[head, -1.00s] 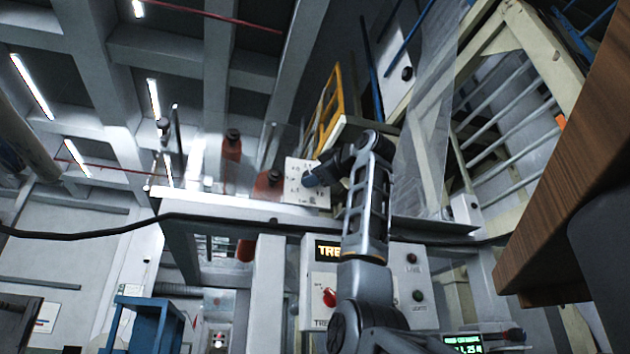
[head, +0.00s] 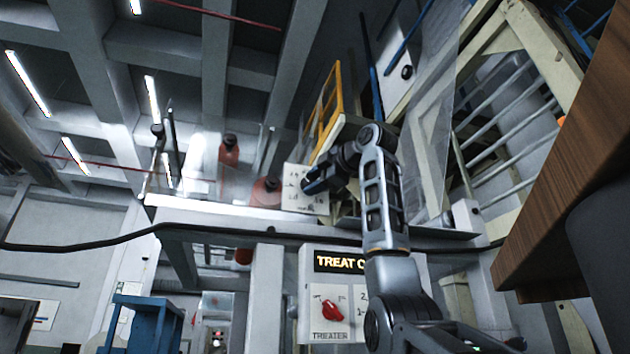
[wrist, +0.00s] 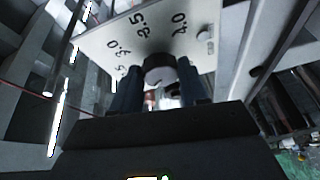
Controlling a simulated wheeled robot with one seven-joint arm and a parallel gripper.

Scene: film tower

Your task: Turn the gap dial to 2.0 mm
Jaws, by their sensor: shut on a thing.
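The gap dial is a dark round knob (wrist: 160,68) on a pale plate with printed numbers (wrist: 110,42). In the head view the plate (head: 296,178) stands above the frame's ledge, and my gripper (head: 312,186) covers the knob. I cannot read which number the dial points to.
A control box (head: 318,289) with a red switch (head: 333,310) hangs below the ledge, partly behind my arm. Orange-red bottle-like parts (head: 229,150) stand left of the plate. A yellow frame (head: 325,112) is behind it. A wooden panel (head: 570,180) is at the right.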

